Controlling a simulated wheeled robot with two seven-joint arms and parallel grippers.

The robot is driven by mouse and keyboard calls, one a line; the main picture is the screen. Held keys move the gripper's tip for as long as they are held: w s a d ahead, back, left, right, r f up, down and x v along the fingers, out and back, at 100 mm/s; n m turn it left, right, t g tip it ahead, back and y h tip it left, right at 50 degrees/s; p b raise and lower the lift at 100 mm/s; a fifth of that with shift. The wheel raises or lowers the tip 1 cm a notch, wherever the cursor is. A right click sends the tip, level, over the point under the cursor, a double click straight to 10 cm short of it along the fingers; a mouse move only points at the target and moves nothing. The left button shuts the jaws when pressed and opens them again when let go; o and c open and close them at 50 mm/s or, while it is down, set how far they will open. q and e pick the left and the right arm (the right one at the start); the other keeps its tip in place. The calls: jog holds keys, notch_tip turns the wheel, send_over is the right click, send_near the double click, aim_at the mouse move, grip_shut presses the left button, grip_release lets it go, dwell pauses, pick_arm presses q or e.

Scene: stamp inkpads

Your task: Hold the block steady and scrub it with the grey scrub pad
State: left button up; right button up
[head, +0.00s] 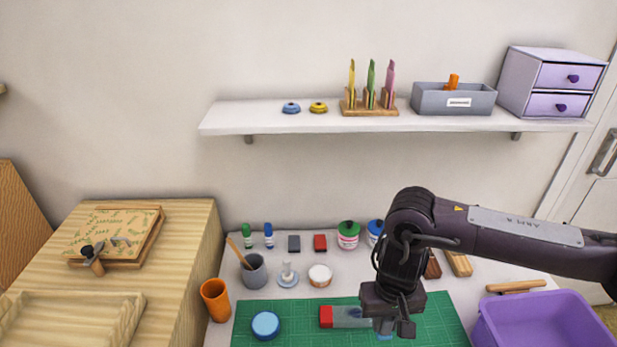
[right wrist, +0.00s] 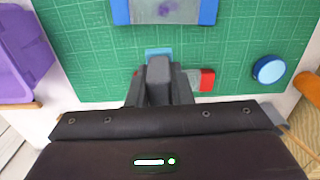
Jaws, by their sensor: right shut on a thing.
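A clear block with red ends (head: 327,317) and a bluish smudge lies on the green mat; its red end also shows in the right wrist view (right wrist: 207,79). My right gripper (head: 385,325) is over the block's right part and hides it. In the right wrist view my right gripper (right wrist: 159,80) is shut on a dark grey piece (right wrist: 159,72), which looks like the grey scrub pad. A light-blue patch (right wrist: 158,51) shows just past it; I cannot tell whether they are joined. A second clear block with blue ends and a purple smudge (right wrist: 165,10) lies nearby. My left gripper is out of view.
The green mat (head: 440,310) carries a round blue pad (head: 265,325). An orange cup (head: 215,298) and a grey cup (head: 254,270) stand left. A purple bin (head: 545,318) is at the right. Jars and small blocks line the back. A shelf (head: 300,117) hangs above.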

jog(key=w+d+r, duration=0.2)
jog(key=d+r, duration=0.2)
jog(key=r, duration=0.6)
jog(key=shift+w, duration=0.15)
